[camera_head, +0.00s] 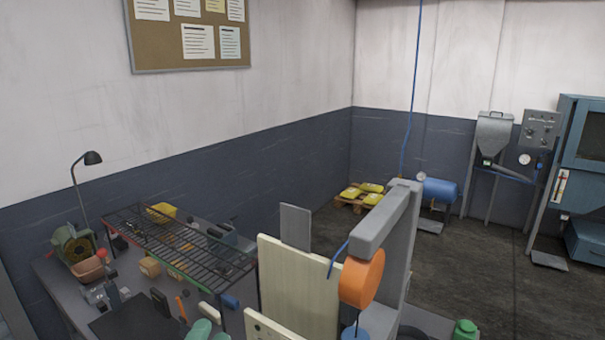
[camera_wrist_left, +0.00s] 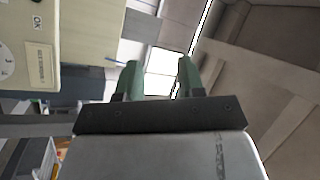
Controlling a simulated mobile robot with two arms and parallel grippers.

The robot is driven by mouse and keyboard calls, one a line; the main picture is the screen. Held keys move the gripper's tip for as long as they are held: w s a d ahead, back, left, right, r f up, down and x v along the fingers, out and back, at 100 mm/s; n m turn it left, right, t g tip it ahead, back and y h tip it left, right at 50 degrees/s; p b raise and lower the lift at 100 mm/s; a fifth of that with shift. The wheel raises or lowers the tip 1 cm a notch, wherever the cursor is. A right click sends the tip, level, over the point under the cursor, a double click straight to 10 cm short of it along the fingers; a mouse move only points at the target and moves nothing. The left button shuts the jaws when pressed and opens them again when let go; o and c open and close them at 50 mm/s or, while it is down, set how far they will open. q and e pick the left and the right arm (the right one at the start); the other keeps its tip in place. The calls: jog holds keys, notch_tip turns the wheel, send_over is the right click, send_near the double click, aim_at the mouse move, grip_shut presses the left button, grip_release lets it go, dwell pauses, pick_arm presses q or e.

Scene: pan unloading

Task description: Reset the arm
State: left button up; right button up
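My left gripper (camera_head: 207,331) shows at the bottom edge of the head view as green rounded fingertips, in front of the workbench (camera_head: 55,283). In the left wrist view, its two green fingers (camera_wrist_left: 158,80) stand apart with a clear gap between them. Nothing is held in that gap. The rest of the left arm is below the head view. My right gripper cannot be made out in either view. No pan can be made out.
A black wire rack (camera_head: 180,243) stands on the cluttered bench. A cream panel (camera_head: 298,290) and a grey post with an orange disc (camera_head: 361,278) rise close on the right. A pallet with yellow bags (camera_head: 361,195) is at the back.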

pick_arm(q)
jog(key=s+a+f+n+g+y, duration=0.65)
jog(key=s+f+n+g, duration=0.3)
jog(key=f, duration=0.35)
jog(key=s+d+f+n+g+h, duration=0.1)
jog(key=s+f+g+h, duration=0.2)
jog(key=s, duration=0.4)
jog(key=s+f+n+g, duration=0.2)
jog(key=s+f+g, duration=0.15)
jog(key=s, duration=0.35)
notch_tip(320, 180, down, 31)
jog(key=g+b, duration=0.2)
jog(key=b, duration=0.4)
jog(key=s+a+f+b, duration=0.1)
jog(key=s+f+b, duration=0.1)
jog(key=s+f, duration=0.6)
jog(key=s+a+f+g+b, duration=0.1)
jog(key=s+f+b, duration=0.1)
jog(key=s+f, duration=0.7)
notch_tip(320, 180, down, 4)
jog(key=shift+a+m+g, duration=0.3)
jog(key=shift+m, duration=0.15)
